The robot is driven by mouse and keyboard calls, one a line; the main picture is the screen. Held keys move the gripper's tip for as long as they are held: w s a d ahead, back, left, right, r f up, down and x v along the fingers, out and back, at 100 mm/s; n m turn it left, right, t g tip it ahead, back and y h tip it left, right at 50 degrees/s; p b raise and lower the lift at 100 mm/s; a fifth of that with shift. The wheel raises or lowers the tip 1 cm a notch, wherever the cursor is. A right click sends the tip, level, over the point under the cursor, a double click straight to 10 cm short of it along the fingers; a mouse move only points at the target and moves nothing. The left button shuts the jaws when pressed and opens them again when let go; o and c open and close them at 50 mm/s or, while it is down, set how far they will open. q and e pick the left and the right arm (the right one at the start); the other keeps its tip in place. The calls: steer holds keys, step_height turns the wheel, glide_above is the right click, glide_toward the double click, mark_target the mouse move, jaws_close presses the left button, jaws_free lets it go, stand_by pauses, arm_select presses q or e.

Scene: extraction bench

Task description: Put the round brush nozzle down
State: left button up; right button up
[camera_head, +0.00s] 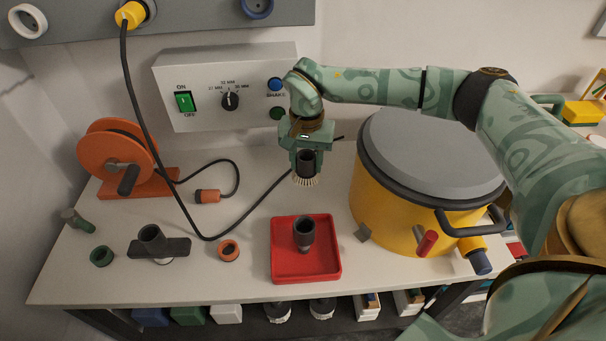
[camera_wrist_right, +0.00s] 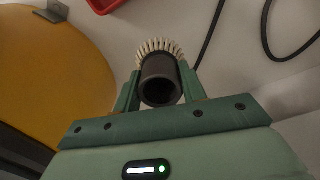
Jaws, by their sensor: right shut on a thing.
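The round brush nozzle (camera_head: 306,168) is a dark tube with a ring of pale bristles at its lower end. My right gripper (camera_head: 305,160) is shut on its tube and holds it upright, bristles down, above the bench behind the red tray. In the right wrist view the brush nozzle (camera_wrist_right: 160,75) sits between the two green fingers (camera_wrist_right: 160,90), its dark open end facing the camera. The gap between the bristles and the bench is hard to judge. My left gripper is not in view.
A red tray (camera_head: 329,262) holding a dark nozzle (camera_head: 304,234) stands in front. A yellow drum (camera_head: 385,212) with a grey lid is close on the right. A black cord (camera_head: 262,210) crosses the bench. A flat floor nozzle (camera_head: 175,248) and orange ring (camera_head: 229,250) lie left.

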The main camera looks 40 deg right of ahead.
mark_target(306, 170)
steer(key=shift+w+d+f, duration=0.15)
steer(key=shift+f, duration=0.15)
step_height(306, 170, down, 4)
steer(key=b, duration=0.2)
steer(key=shift+w+d+b, duration=0.15)
steer(key=shift+b, duration=0.2)
steer(key=shift+r, duration=0.3)
steer(key=o, duration=1.2)
steer(key=shift+f, duration=0.2)
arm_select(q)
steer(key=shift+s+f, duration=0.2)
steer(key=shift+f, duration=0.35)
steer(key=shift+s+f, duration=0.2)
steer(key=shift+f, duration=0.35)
arm_select(e)
steer(key=shift+r, duration=0.1)
arm_select(q)
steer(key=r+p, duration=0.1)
steer(key=p, duration=0.1)
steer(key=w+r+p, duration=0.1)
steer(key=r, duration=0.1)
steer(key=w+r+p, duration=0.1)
steer(key=p, duration=0.1)
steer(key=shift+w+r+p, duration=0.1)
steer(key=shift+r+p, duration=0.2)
arm_select(e)
step_height(306, 170, up, 12)
steer(key=shift+r, duration=0.1)
